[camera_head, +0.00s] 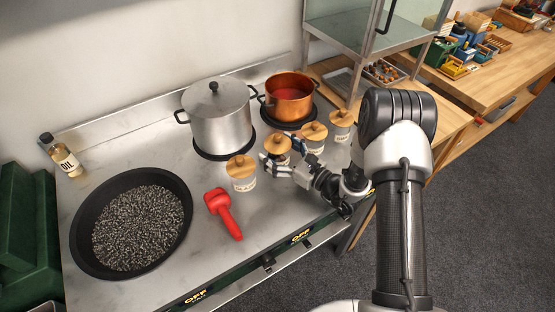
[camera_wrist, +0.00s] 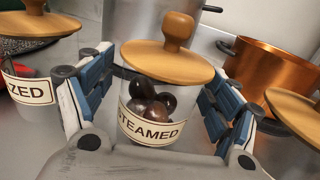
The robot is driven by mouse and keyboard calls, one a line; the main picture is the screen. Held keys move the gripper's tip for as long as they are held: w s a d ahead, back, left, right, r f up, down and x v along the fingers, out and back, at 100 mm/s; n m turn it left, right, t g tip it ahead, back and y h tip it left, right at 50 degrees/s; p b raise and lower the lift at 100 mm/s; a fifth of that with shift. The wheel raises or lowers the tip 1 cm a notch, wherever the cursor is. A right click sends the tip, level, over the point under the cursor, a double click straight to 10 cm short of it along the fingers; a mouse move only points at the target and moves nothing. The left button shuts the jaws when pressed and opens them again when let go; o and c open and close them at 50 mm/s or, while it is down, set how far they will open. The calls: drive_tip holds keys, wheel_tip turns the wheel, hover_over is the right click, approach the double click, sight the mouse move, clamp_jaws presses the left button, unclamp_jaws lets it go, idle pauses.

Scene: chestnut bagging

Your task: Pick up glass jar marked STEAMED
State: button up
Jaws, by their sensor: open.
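The glass jar marked STEAMED (camera_wrist: 150,112) stands upright in the wrist view, with a wooden knobbed lid (camera_wrist: 167,62) and dark chestnuts inside. My gripper (camera_wrist: 155,95) is open around it, one blue-padded finger on each side. I cannot tell whether either finger touches the glass. In the head view the jar's wooden lid (camera_head: 277,144) shows just beyond my gripper (camera_head: 276,164), which hides part of the jar.
A jar with a label ending in ZED (camera_wrist: 28,90) stands close on the left. Jars with wooden lids (camera_head: 314,133) (camera_head: 341,120) stand to the right. A steel pot (camera_head: 220,120) and copper pot (camera_head: 289,103) are behind. A red tool (camera_head: 224,212) and black pan (camera_head: 88,243) lie left.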

drive_tip(key=shift+w, duration=0.1)
drive_tip(key=shift+c, duration=0.2)
drive_tip(key=c, duration=1.3)
drive_tip(key=shift+r, duration=0.1)
drive_tip(key=shift+c, duration=0.5)
